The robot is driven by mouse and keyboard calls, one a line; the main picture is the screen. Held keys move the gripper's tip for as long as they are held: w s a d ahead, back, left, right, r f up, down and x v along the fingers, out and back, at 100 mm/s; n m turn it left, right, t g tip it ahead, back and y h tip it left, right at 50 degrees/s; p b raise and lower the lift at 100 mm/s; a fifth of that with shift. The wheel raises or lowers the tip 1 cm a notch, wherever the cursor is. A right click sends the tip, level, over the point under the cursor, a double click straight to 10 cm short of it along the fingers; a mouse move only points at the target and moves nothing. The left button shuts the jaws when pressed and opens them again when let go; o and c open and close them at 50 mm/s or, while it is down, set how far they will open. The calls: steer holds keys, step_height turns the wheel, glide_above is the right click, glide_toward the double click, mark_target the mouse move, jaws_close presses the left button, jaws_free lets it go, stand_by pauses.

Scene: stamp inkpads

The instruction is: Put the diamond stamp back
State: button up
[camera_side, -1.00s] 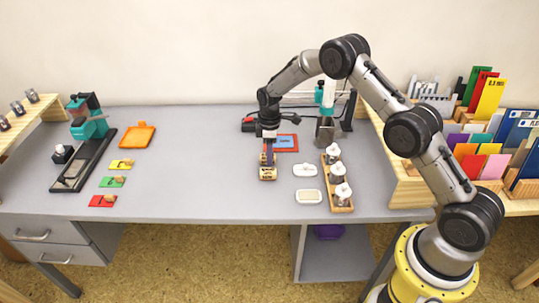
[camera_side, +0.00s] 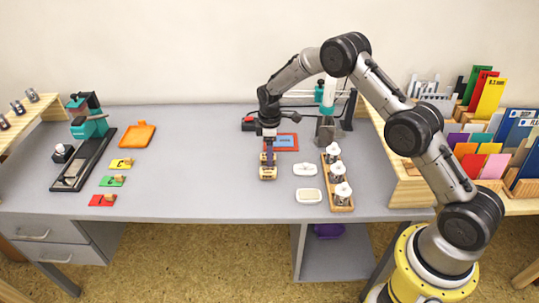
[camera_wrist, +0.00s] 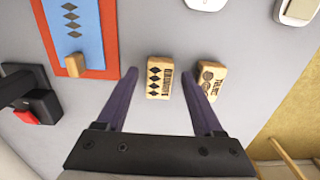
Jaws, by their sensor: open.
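The diamond stamp (camera_wrist: 159,77), a small wooden block with dark diamonds on its top, stands on the grey table in the wrist view. My gripper (camera_wrist: 160,72) is open, its fingertips on either side of this stamp, with a gap on each side. A second wooden stamp (camera_wrist: 208,82) with a round mark lies just outside the right finger. In the side view my gripper (camera_side: 268,160) points down above the wooden stamps (camera_side: 268,174), which blend together there. A blue card (camera_wrist: 75,25) printed with diamonds lies in a red-orange tray (camera_wrist: 48,38).
Two pale inkpads (camera_side: 308,196) and (camera_side: 305,169) lie right of my gripper. A wooden rack (camera_side: 342,207) with white-topped jars stands beyond them. A small wooden block (camera_wrist: 75,65) sits at the tray's edge.

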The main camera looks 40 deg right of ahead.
step_height(320, 180, up, 12)
steer(key=s+a+r+m+t, duration=0.3)
steer(key=s+r+m, duration=0.1)
steer(key=s+r, duration=1.3)
steer(key=s+a+m+t, duration=0.2)
steer(key=s+m, duration=0.3)
steer(key=s, duration=1.6)
steer(key=shift+s+a+r+t, duration=0.2)
steer(key=shift+r+t, duration=0.1)
steer(key=shift+r, duration=0.1)
